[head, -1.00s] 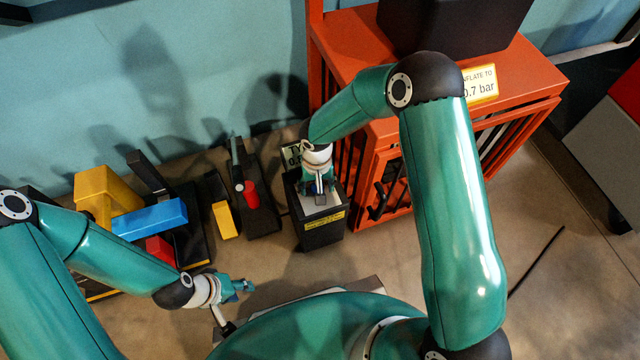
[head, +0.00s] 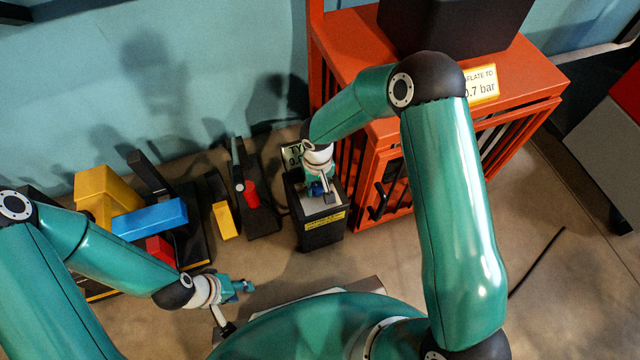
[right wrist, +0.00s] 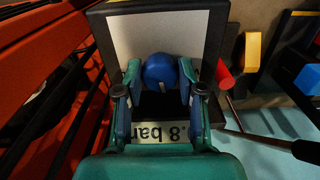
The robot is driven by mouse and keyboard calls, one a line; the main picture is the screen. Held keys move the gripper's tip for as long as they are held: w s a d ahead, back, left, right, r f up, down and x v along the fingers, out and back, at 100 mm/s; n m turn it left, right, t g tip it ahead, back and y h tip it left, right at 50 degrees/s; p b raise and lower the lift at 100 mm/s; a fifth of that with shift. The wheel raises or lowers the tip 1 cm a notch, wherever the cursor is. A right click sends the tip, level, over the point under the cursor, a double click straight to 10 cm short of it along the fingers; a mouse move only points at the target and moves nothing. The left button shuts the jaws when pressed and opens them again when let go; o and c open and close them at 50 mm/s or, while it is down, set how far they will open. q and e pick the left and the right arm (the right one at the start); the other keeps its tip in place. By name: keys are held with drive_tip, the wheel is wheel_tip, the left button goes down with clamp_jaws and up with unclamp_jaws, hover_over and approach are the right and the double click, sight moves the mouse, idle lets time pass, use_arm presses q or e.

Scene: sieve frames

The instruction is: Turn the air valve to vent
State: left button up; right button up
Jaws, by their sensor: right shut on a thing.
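A blue round knob (right wrist: 160,70) with a pale mark stands on the black box (head: 320,234) with a pale top plate. I take it to be the air valve. My right gripper (head: 318,188) points down over the box top. In the right wrist view its fingers (right wrist: 160,82) are shut on the knob, one on each side. In the head view the gripper mostly hides the knob. A display (right wrist: 150,132) by the box shows ".8 bar" upside down, its first digit hidden. My left gripper (head: 243,286) hangs at lower left, apart from everything; its finger gap is unclear.
An orange frame cabinet (head: 420,150) with a "0.7 bar" sign (head: 481,84) stands close right of the box. To the left are a red piece (head: 251,194), a yellow block (head: 224,220) and a blue block (head: 150,219). Open floor lies in front of the cabinet.

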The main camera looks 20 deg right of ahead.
drive_tip(key=n, duration=0.4)
drive_tip(key=shift+d, duration=0.15)
drive_tip(key=n+p, duration=0.1)
drive_tip(key=n, duration=0.4)
drive_tip(key=shift+w+d+n, duration=0.1)
drive_tip(key=shift+n, duration=0.2)
drive_tip(key=o, duration=1.1)
drive_tip(key=shift+o, duration=0.2)
